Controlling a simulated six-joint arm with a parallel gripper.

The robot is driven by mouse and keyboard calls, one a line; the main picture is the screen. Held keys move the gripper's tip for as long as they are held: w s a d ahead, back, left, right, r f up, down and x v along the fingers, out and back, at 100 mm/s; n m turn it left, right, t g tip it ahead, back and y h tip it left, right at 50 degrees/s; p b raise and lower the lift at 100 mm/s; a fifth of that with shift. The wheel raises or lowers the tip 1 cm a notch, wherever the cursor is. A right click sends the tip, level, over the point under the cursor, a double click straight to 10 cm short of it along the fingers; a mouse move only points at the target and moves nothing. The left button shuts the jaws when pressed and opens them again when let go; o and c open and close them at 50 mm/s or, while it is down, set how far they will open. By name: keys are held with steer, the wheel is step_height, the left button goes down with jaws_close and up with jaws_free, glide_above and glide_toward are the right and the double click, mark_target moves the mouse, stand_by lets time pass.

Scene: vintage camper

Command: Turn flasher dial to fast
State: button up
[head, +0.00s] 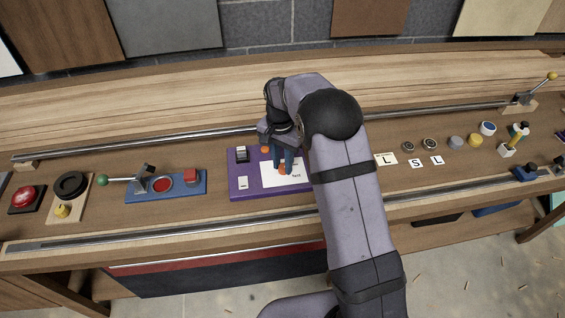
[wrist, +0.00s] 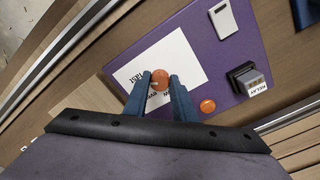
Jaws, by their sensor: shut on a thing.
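The flasher dial is a round orange knob (wrist: 160,79) on a white card (wrist: 192,62) on a purple panel (wrist: 222,60). The card shows "fast" left of the knob in the wrist view; other words below it are partly hidden. A small pale mark shows at the knob's lower left edge. My gripper (wrist: 160,86) has its two blue fingers on either side of the knob, shut on it. In the head view, my gripper (head: 281,163) is over the purple panel (head: 245,190), with the orange knob (head: 282,170) low between the fingers.
A second orange dome (wrist: 208,106) sits near my right finger in the wrist view. A black box labelled "RELAY" (wrist: 249,80) and a white block (wrist: 226,20) are on the panel. A blue panel (head: 190,188) with a lever stands left; several knobs stand right.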

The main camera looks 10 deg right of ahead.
mark_target(282, 166)
steer(key=o, duration=1)
steer(key=shift+o, duration=0.2)
steer(key=shift+w+a+r+b, duration=0.1)
steer(key=shift+r+b, duration=0.5)
steer(key=shift+r, duration=1.3)
steer(key=shift+w+r+b, duration=0.1)
steer(key=shift+r+b, duration=0.5)
steer(key=shift+r, duration=1.25)
steer(key=s+d+f+n, duration=0.2)
steer(key=s+n, duration=0.2)
steer(key=s, duration=1)
steer(key=s+d+f+n, duration=0.2)
steer(key=s+d+n, duration=0.1)
steer(key=s, duration=1)
steer(key=shift+s+f+n, duration=0.3)
steer(key=shift+s+n, duration=0.1)
steer(key=shift+n, duration=0.3)
